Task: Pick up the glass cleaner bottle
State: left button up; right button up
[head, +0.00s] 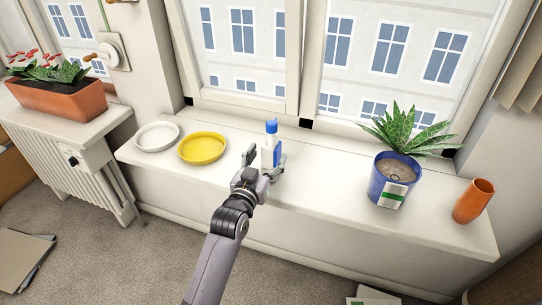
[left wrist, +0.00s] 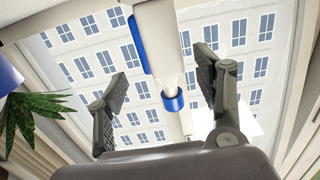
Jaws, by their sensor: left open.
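The glass cleaner bottle (head: 268,153) stands upright on the white windowsill, with a white body, a blue label and a blue cap. My left gripper (head: 264,167) is open at the bottle, one finger on either side of it in the head view. In the left wrist view the bottle (left wrist: 157,38) reaches down from the top edge, its blue cap lowest in the picture. It shows between the two spread fingers of the left gripper (left wrist: 163,78). I cannot tell whether either finger touches it. My right gripper is not in view.
On the sill (head: 325,192), a yellow dish (head: 203,148) and a white dish (head: 157,136) are left of the bottle. A blue plant pot (head: 388,181) and an orange vase (head: 473,202) are right. Window panes stand close behind. The sill between bottle and pot is clear.

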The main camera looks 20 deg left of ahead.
aim_at(268, 154)
pick_arm(q)
jog(key=shift+w+a+f+p, duration=0.1)
jog(key=shift+w+f+p, duration=0.1)
jog(key=shift+w, duration=1.1)
jog(key=shift+w+a+f+p, duration=0.1)
jog(key=shift+w+f+p, duration=0.1)
jog(key=shift+w, duration=1.1)
jog(key=shift+d+r, duration=0.1)
